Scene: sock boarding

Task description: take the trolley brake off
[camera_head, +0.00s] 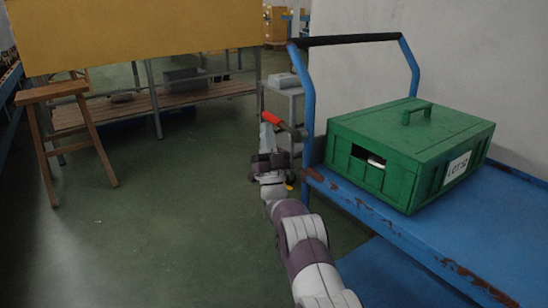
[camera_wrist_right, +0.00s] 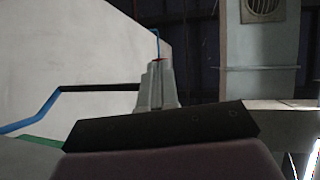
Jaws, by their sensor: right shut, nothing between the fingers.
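The trolley (camera_head: 400,235) is blue with chipped edges and stands at the right in the head view. Its push handle (camera_head: 345,40) has a black bar on blue posts; the bar also shows in the wrist view (camera_wrist_right: 100,87). A red-gripped lever (camera_head: 271,119) with a dark shaft stands out near the left post, and seems to be the brake lever. My right gripper (camera_head: 267,133) is shut and empty, just below the red grip; I cannot tell whether they touch. In the wrist view its grey fingers (camera_wrist_right: 156,85) are together, with a small red patch at their tip. My left gripper is not in view.
A green lidded box (camera_head: 400,150) with a white label sits on the trolley's top deck. A grey stand (camera_head: 290,95) is behind the lever. A wooden stool (camera_head: 60,95) and a slatted bench (camera_head: 120,107) stand at left. The green floor between is clear.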

